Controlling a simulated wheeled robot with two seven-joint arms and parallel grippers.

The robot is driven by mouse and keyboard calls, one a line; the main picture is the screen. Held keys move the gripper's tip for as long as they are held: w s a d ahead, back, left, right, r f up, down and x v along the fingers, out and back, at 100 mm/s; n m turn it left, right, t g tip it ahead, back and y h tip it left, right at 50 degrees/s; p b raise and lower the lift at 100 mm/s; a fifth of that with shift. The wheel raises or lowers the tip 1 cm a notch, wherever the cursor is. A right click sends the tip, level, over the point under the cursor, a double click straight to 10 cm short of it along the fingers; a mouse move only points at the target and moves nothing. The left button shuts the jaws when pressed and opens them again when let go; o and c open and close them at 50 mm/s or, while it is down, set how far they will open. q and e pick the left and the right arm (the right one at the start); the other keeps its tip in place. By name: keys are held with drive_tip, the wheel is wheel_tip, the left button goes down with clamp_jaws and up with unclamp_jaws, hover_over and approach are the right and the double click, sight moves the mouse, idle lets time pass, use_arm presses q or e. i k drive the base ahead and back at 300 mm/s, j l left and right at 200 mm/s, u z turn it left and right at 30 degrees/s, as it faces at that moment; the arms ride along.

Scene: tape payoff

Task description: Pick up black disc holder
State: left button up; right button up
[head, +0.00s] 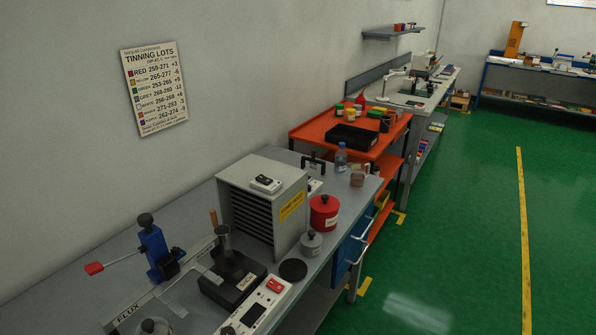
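A flat black disc (293,270) lies on the grey workbench (324,258), near its front edge. It is to the right of a black block-shaped stand (232,279) that carries a grey metal cup. From this view I cannot tell whether the flat disc itself is the black disc holder. Neither of my grippers shows in the head view.
A grey slotted cabinet (262,205), a red canister (324,212) and a small grey lidded pot (310,242) stand close behind the disc. A white control box (254,310) is in front. Green floor (450,240) is open at right.

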sight(312, 161)
drive_tip(key=z, duration=0.35)
drive_tip(key=i+l+z, duration=0.1)
drive_tip(key=z, duration=0.35)
drive_tip(key=i+l+z, duration=0.15)
drive_tip(key=z, duration=0.3)
drive_tip(key=i+z, duration=0.15)
drive_tip(key=z, duration=0.3)
drive_tip(key=i, duration=2.45)
drive_tip(key=i+l+u, duration=0.1)
drive_tip(key=i, duration=0.45)
drive_tip(key=i+l, duration=0.15)
drive_tip(key=i, duration=0.45)
drive_tip(key=i+u, duration=0.15)
drive_tip(key=u, duration=1.65)
